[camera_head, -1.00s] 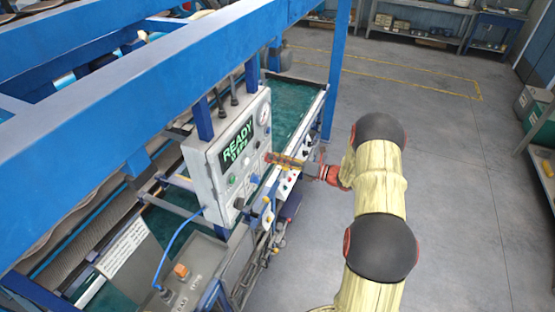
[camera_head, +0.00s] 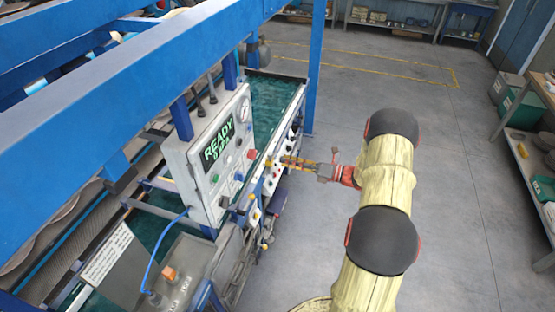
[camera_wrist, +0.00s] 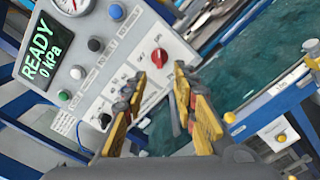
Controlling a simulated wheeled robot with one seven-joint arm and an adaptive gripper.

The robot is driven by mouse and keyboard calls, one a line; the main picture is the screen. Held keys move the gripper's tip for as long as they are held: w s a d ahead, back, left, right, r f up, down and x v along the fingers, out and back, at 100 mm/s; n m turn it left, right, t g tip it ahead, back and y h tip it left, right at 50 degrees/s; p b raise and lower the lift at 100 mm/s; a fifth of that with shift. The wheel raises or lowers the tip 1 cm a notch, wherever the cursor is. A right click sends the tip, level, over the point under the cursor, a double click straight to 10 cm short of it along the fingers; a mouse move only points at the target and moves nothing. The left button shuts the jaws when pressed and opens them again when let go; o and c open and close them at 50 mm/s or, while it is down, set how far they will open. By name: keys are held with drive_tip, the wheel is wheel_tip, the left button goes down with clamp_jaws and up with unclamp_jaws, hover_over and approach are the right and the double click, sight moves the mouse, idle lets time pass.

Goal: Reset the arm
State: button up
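My gripper (camera_head: 284,160) is held out to the right of a grey control panel (camera_head: 193,172), with a gap between its tips and the panel. In the wrist view its two yellow fingers (camera_wrist: 158,82) are apart with nothing between them, so it is open. The panel's red knob (camera_wrist: 159,57) shows beyond the fingertips in the wrist view; it also shows on the panel's right side in the head view (camera_head: 252,154). The panel's display (camera_wrist: 38,55) reads READY, 0 kPa. My arm is bent, rising on the right of the head view.
A blue frame beam (camera_head: 150,82) crosses above the machine, and a blue post (camera_head: 316,70) stands behind. A green belt (camera_head: 272,95) runs past the panel. Shelves with boxes (camera_head: 525,150) stand at the far right. The grey floor (camera_head: 460,200) between is clear.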

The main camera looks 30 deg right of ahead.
drive_tip(key=shift+s+d, duration=0.25)
drive_tip(key=shift+s, duration=0.1)
idle(0.4)
drive_tip(key=s+a+f+n+g, duration=0.4)
drive_tip(key=f+n, duration=0.1)
drive_tip(key=f, duration=0.1)
drive_tip(key=s+a+n+g+h+b, duration=0.1)
drive_tip(key=s+a+n+g+b, duration=0.2)
drive_tip(key=s+a+n+g, duration=0.6)
drive_tip(key=s+a+r+n+t+h+b, duration=0.2)
drive_tip(key=s+a+r+n+h+b, duration=0.3)
drive_tip(key=n, duration=0.6)
drive_tip(key=s+a+r+n+t+h+b, duration=0.2)
drive_tip(key=s+a+r+n+h+b, duration=0.2)
drive_tip(key=s+a+n+b, duration=0.5)
drive_tip(key=s+n+h+b, duration=0.1)
drive_tip(key=n, duration=0.2)
drive_tip(key=shift+s+a+r+n+b, duration=0.25)
drive_tip(key=shift+r+n+b, duration=0.05)
drive_tip(key=shift+r, duration=0.1)
